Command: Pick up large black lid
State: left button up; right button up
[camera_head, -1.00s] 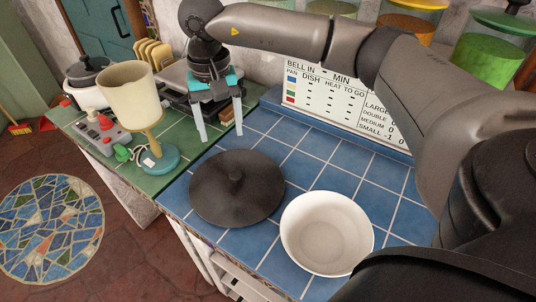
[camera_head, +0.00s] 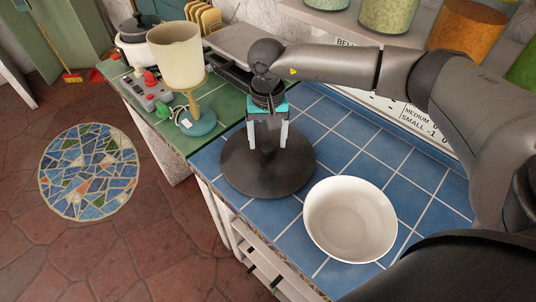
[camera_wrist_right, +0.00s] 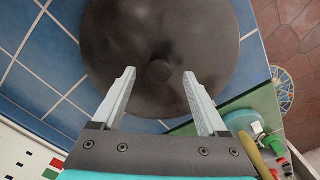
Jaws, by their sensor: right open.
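The large black lid (camera_head: 240,176) lies flat on the blue tiled counter, left of a white bowl. In the right wrist view the lid (camera_wrist_right: 115,40) fills the upper middle, with its round knob (camera_wrist_right: 159,71) in view. My right gripper (camera_head: 267,148) is over the lid, pointing down. In the right wrist view the right gripper (camera_wrist_right: 160,85) is open, with its two fingers apart and the knob between and just beyond the tips. I cannot tell the exact height above the knob. My left gripper is not in view.
The white bowl (camera_head: 350,215) stands right of the lid, close to it. A cream lamp (camera_head: 176,60) with a teal base stands on the green counter at the left. A sign and jars stand along the back. Blue tiles at the right are clear.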

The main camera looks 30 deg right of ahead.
aim_at(268, 146)
jog(key=shift+f, duration=1.55)
jog(key=shift+s, duration=0.1)
jog(key=shift+c, duration=0.3)
grip_shut()
jog(key=shift+r, duration=0.1)
